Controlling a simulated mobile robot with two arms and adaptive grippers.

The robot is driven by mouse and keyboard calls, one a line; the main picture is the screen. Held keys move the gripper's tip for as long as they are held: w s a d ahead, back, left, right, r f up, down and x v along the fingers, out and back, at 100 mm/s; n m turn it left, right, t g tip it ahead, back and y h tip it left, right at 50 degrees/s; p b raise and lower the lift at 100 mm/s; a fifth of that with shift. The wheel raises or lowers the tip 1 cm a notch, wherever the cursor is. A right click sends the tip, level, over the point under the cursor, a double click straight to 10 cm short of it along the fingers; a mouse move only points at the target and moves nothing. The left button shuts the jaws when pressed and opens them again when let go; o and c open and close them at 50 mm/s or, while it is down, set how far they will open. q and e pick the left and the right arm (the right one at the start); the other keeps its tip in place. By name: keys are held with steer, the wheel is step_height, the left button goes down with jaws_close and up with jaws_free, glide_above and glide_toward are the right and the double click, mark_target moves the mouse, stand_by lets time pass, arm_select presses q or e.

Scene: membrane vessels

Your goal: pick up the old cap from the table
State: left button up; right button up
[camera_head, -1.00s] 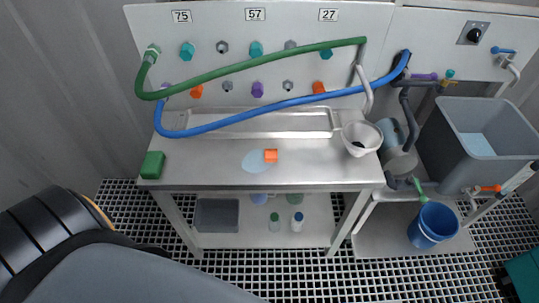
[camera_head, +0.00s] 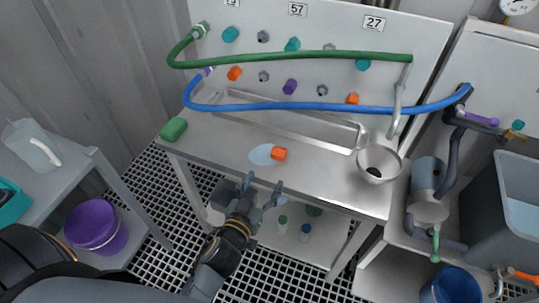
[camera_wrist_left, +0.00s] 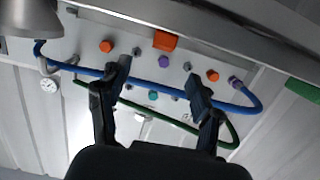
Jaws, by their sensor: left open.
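The orange cap (camera_head: 279,153) lies on the metal table (camera_head: 225,150), at the right edge of a pale blue wet-looking patch. It also shows near the top of the left wrist view (camera_wrist_left: 165,41), beyond the fingertips. My left gripper (camera_head: 261,187) is open and empty, with its fingers spread and pointing towards the table's front edge. In the head view it appears just below the cap, apart from it. Both open fingers also show in the left wrist view (camera_wrist_left: 157,76). My right gripper is out of view.
A green block (camera_head: 173,129) lies at the table's left end and a funnel (camera_head: 378,163) stands at its right. Green (camera_head: 300,57) and blue (camera_head: 320,106) hoses span the back panel above a shallow tray (camera_head: 290,122). Bottles stand on the lower shelf.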

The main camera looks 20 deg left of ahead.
arm_select(q)
glide_toward(278, 152)
steer(key=shift+w+d+f+b, duration=0.1)
steer(key=shift+w+b, duration=0.05)
steer(key=shift+w, duration=0.2)
steer(key=shift+w+d+f+b, duration=0.1)
steer(key=shift+w+f+b, duration=0.05)
steer(key=shift+w, duration=0.2)
steer(key=w, duration=0.3)
steer(key=shift+w+d+f, duration=0.1)
steer(key=shift+w+f, duration=0.25)
steer(key=shift+w, duration=0.05)
steer(key=shift+w+b, duration=0.35)
steer(key=shift+w, duration=0.1)
steer(key=w, duration=0.3)
steer(key=w+b, duration=0.1)
steer(key=shift+w+f, duration=0.35)
steer(key=shift+w, duration=0.05)
steer(key=c, duration=1.2)
steer(key=shift+o, duration=0.2)
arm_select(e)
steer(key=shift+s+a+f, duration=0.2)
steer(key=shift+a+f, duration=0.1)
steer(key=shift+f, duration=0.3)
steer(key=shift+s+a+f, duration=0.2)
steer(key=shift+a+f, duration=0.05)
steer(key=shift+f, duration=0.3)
